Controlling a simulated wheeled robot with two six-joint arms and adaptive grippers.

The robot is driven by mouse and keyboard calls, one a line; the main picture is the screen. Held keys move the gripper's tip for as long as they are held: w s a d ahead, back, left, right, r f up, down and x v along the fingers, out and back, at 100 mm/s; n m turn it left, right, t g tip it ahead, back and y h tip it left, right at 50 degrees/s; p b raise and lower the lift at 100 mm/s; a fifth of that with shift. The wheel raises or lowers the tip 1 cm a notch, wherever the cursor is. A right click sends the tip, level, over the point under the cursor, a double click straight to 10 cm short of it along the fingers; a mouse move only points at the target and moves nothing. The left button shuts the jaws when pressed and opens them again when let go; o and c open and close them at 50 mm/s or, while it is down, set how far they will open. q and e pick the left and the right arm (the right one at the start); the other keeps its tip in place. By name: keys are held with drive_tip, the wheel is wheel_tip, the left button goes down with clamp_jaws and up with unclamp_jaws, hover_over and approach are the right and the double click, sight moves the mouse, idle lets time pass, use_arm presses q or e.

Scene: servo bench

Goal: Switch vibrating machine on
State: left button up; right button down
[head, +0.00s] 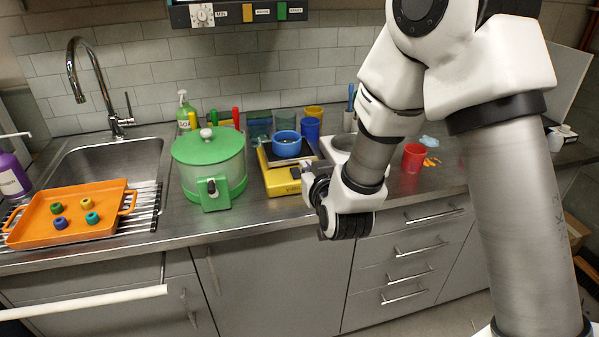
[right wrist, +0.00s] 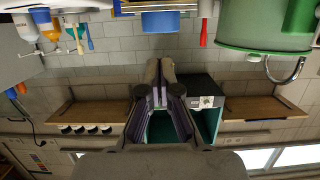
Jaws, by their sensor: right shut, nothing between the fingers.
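The yellow vibrating machine (head: 286,188) stands on the counter, with a dark top plate and a blue bowl (head: 287,143) on it. A small dark part that may be its switch shows at its front right, close to my fingers. My right gripper (head: 308,174) is at the machine's front right corner, shut and empty; I cannot tell whether it touches. In the right wrist view the shut fingers (right wrist: 160,68) point toward the wall, and the blue bowl (right wrist: 161,21) is at the top edge. My left gripper is out of view.
A green lidded pot (head: 209,170) stands left of the machine. An orange tray (head: 35,233) with several small coloured pieces lies on the rack by the sink. A red cup (head: 413,158) stands to the right. Blue and yellow cups are behind the machine.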

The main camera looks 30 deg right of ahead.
drive_tip(key=x, duration=0.2)
drive_tip(key=f+p+x, duration=0.1)
drive_tip(key=x, duration=0.5)
drive_tip(key=shift+d+f, duration=0.1)
drive_tip(key=shift+f, duration=0.25)
drive_tip(key=shift+r+p, duration=0.25)
drive_tip(key=shift+p, duration=0.15)
wheel_tip(320, 180, up, 4)
drive_tip(key=p, duration=0.2)
drive_tip(key=shift+p, duration=0.4)
drive_tip(key=r+b+v, duration=0.1)
drive_tip(key=b+v, duration=0.1)
drive_tip(key=v, duration=0.7)
